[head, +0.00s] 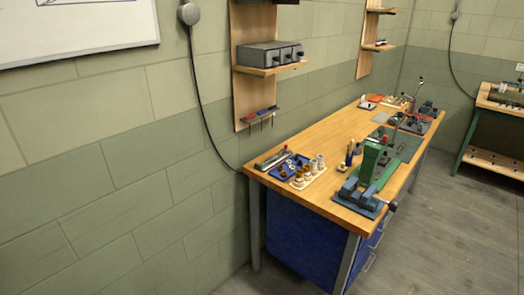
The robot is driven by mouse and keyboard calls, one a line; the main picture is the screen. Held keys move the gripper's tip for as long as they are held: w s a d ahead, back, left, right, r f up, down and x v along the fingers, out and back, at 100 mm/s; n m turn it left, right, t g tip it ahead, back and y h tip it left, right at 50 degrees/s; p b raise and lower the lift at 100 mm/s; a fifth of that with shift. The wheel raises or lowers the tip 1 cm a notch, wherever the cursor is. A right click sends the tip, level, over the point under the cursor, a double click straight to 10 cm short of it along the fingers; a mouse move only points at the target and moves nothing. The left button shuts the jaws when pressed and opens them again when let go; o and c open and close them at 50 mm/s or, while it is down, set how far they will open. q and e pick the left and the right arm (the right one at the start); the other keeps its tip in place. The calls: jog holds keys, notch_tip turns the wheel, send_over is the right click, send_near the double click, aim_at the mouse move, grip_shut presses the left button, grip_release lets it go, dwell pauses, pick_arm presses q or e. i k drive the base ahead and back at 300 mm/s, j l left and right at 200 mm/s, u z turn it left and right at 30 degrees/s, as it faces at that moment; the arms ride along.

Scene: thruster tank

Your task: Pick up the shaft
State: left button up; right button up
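I cannot pick out the shaft with certainty at this distance. A wooden workbench (318,198) stands against the wall, right of the middle of the head view, with many small items on it. A long grey item (273,160) lies near its left edge. A blue tray (279,171) with small brass and dark parts is beside it. A cream block (318,175) holds several upright cylinders. Neither of my grippers is in view.
A blue-grey vise (358,198) sits on the bench's near corner, with a green press (373,158) behind it. Blue drawers (300,235) are under the bench. Wall shelves (257,70) hang above. Another bench (502,105) stands far right. The grey floor (440,235) at right is clear.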

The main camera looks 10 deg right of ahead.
aim_at(277, 156)
jog(key=i+l+z, duration=0.1)
jog(key=i+l, duration=0.15)
jog(key=i, duration=0.25)
jog(key=i+l, duration=0.2)
jog(key=i, duration=0.35)
jog(key=i+l+z, duration=0.15)
jog(key=i, duration=0.35)
